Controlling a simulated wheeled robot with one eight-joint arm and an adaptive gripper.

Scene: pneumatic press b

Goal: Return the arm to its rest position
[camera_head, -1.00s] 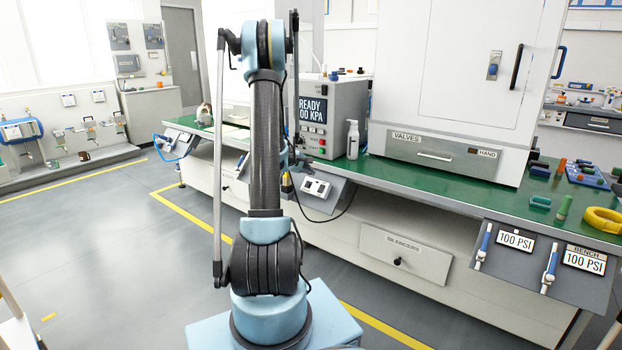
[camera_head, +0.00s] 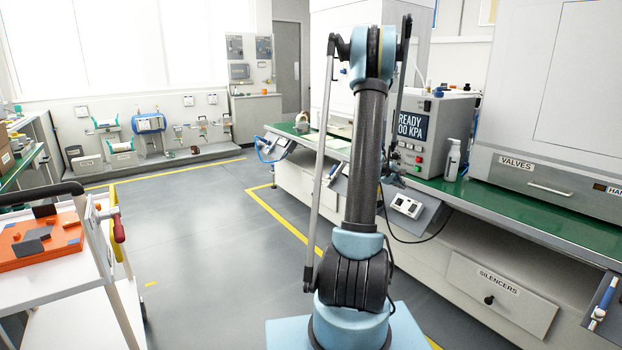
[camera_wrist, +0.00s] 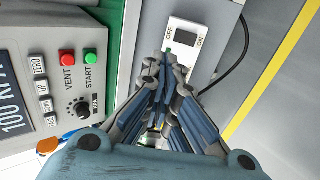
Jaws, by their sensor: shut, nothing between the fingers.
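My arm stands upright in the middle of the head view, its upper end in front of the bench. My gripper (camera_wrist: 166,68) shows in the wrist view with its fingers together and nothing between them.
The control box (camera_head: 430,130) reads READY and stands on the green bench (camera_head: 480,205), beside a white bottle (camera_head: 453,160). A white cabinet (camera_head: 545,110) is at the right. A cart (camera_head: 65,270) with an orange tray (camera_head: 40,242) stands at the left. The floor between is clear.

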